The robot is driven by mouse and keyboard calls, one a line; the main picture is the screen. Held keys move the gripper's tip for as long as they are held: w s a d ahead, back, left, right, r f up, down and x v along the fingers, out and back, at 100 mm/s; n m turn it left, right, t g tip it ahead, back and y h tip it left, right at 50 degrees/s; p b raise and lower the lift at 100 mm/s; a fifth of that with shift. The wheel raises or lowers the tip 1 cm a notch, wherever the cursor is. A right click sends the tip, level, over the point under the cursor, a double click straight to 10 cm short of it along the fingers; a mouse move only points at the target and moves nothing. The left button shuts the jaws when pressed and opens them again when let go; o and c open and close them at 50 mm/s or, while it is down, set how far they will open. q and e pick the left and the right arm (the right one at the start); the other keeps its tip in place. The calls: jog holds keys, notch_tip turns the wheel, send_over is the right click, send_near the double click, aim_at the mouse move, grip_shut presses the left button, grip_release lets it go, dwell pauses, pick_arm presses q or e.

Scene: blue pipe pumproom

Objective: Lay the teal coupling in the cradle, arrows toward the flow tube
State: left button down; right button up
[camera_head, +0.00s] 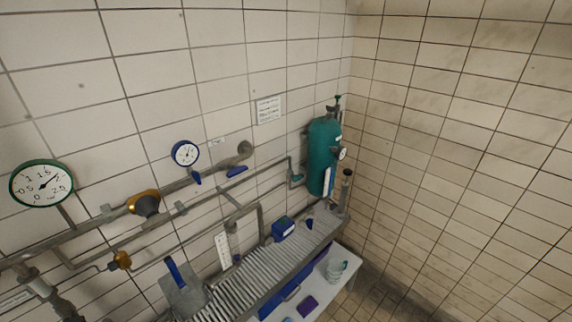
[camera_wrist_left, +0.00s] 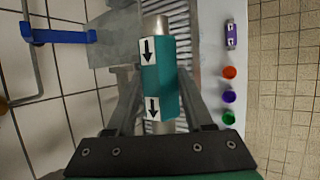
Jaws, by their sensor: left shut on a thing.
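In the left wrist view my left gripper (camera_wrist_left: 160,85) is shut on the teal coupling (camera_wrist_left: 167,80), one finger on each side. The coupling has a grey pipe stub (camera_wrist_left: 156,24) at its far end. Two white labels with black arrows are on its left side. Both arrows point down the picture, toward the gripper's base. A ribbed grey surface shows behind the coupling; I cannot tell the gap between them. In the head view a white scale with a tube (camera_head: 223,248), perhaps the flow tube, stands by the wall. I cannot make out the cradle. Neither gripper shows in the head view.
A ribbed grey bench (camera_head: 262,272) runs along the piped wall. A grey plate with a blue handle (camera_head: 182,290) is at its near end, a blue box (camera_head: 283,228) farther along. A teal tank (camera_head: 322,157) stands in the corner. Coloured caps (camera_wrist_left: 228,97) lie right of the coupling.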

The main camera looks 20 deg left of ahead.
pick_arm(q)
notch_tip(320, 180, down, 3)
jog(key=shift+b, duration=0.75)
notch_tip(320, 180, up, 6)
jog(key=p, duration=0.5)
jog(key=shift+f, duration=0.2)
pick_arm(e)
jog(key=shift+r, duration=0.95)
pick_arm(q)
notch_tip(320, 180, up, 7)
jog(key=p, duration=0.6)
jog(key=shift+f+p, duration=0.15)
jog(key=shift+p, duration=0.2)
jog(key=shift+f, duration=0.25)
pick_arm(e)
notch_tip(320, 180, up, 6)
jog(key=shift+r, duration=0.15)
